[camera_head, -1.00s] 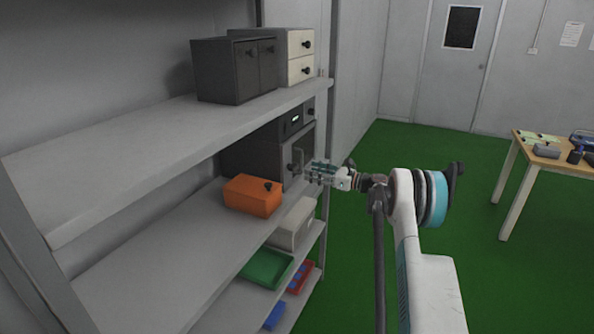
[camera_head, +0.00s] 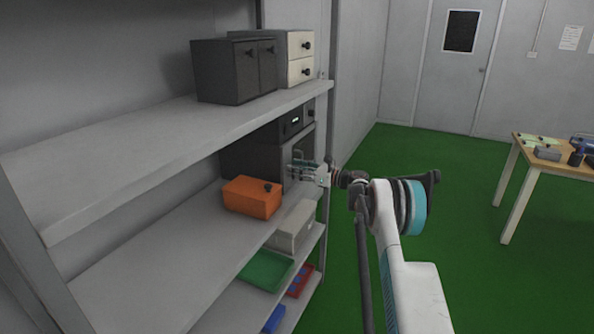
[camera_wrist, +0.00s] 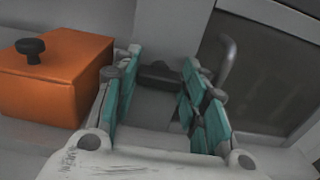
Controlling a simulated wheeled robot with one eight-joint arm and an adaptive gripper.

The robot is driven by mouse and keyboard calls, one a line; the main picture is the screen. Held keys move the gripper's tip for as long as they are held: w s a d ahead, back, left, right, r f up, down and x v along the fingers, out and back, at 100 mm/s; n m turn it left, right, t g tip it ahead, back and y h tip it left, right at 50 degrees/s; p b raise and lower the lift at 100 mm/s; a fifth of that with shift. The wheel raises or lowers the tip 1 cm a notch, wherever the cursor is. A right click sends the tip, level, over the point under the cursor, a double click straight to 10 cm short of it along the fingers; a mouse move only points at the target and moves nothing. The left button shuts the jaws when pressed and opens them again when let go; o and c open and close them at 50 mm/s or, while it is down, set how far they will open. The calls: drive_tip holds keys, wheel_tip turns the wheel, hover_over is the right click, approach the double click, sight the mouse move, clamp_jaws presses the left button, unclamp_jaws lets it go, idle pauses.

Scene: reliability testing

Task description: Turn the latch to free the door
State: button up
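A dark oven-like appliance (camera_head: 266,152) stands on the middle shelf, its door side facing my gripper. A curved grey door handle (camera_wrist: 228,60) shows at the right in the wrist view. A dark latch knob (camera_wrist: 160,76) lies between my fingertips in the wrist view, lying roughly crosswise. My gripper (camera_head: 303,171) is at the front of the appliance and hides the latch in the head view. In the wrist view my gripper (camera_wrist: 160,88) is open, with teal-padded fingers on either side of the latch. Contact with it cannot be made out.
An orange box (camera_head: 251,197) with a black knob stands close to the left of my fingers. A dark cabinet (camera_head: 233,71) and a pale drawer unit (camera_head: 300,57) are on the shelf above. A light box (camera_head: 293,227) and green tray (camera_head: 265,270) are below.

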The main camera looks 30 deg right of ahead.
drive_tip(key=shift+n, duration=0.3)
drive_tip(key=shift+s+a+f+n+b, duration=0.15)
drive_tip(key=shift+n+b, duration=0.6)
drive_tip(key=shift+n, duration=3.55)
drive_tip(key=shift+a+f+n+b, duration=0.1)
drive_tip(key=shift+n+b, duration=0.65)
drive_tip(key=shift+n, duration=3.55)
drive_tip(key=o, duration=0.8)
drive_tip(key=v, duration=1.2)
drive_tip(key=shift+d, duration=0.1)
